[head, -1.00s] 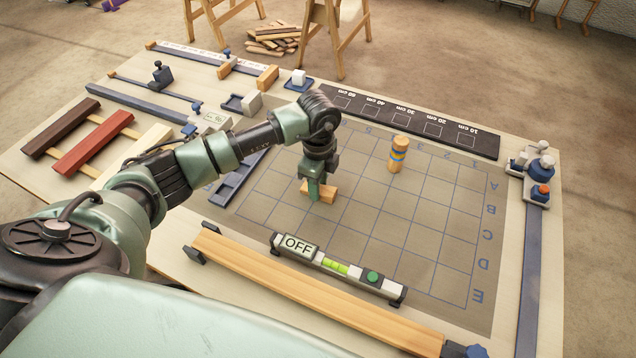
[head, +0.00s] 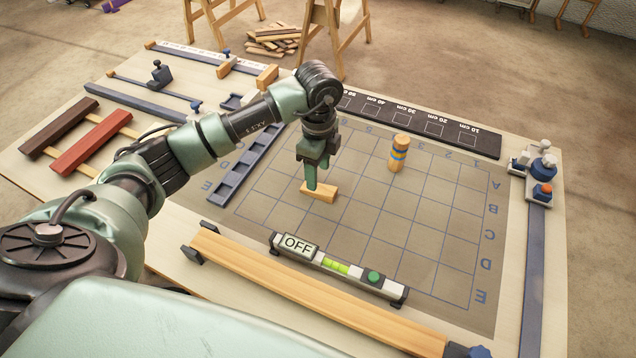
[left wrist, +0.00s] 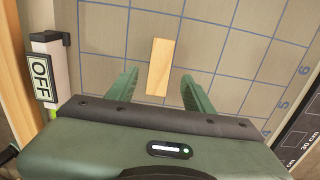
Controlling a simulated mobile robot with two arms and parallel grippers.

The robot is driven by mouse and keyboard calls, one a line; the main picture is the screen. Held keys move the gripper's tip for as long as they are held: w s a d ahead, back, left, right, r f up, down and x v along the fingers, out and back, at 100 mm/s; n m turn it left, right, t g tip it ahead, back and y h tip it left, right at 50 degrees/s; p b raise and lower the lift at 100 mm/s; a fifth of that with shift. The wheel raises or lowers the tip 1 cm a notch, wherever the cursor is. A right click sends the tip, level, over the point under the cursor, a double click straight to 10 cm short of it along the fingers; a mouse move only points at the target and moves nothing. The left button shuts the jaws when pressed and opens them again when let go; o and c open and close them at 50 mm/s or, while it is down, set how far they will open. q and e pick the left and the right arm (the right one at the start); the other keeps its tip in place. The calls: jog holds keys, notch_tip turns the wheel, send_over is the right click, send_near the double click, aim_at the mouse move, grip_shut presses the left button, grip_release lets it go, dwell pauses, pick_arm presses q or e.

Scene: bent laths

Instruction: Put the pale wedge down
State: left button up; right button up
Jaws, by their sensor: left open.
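The pale wedge (head: 322,192), a small light wooden piece, lies on the gridded mat (head: 420,210) in the head view. It also shows in the left wrist view (left wrist: 160,66), lying flat on the grid. My left gripper (head: 316,180) is just above and behind the wedge, pointing down. In the left wrist view its two fingers (left wrist: 158,92) stand wide apart, one to each side of the wedge's near end, with clear gaps and nothing between them held. My right gripper is not in view.
A level marked OFF (head: 338,268) and a long wooden lath (head: 310,288) lie along the mat's near side. A blue slotted tray (head: 240,170) lies left of the gripper. Grid squares around the wedge are free.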

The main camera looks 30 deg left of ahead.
pick_arm(q)
notch_tip(320, 180, up, 7)
jog(key=b, duration=0.1)
jog(key=shift+f, duration=0.1)
